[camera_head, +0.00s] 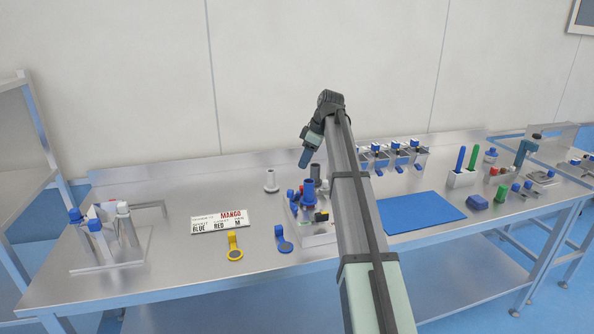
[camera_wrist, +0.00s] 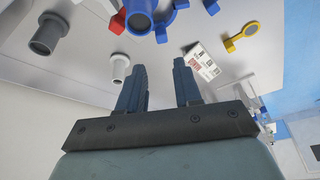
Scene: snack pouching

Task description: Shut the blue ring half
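A fixture on a pale base (camera_head: 318,238) stands at mid-table, partly hidden behind my arm. It carries an upright blue cylinder (camera_head: 308,191) and other blue parts. In the wrist view a curved blue piece (camera_wrist: 163,30), likely the blue ring half, shows at the top edge beside a blue tube (camera_wrist: 140,20); the frame cuts it off. I cannot tell whether it is open or shut. My gripper (camera_head: 304,160) hangs above and behind the fixture, pointing down. In the wrist view its two fingers (camera_wrist: 158,75) are apart with nothing between them, clear of the blue piece.
A grey spout (camera_head: 270,182) stands left of the fixture. A bottle tray (camera_head: 110,262) is far left. A blue mat (camera_head: 425,212) lies right.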

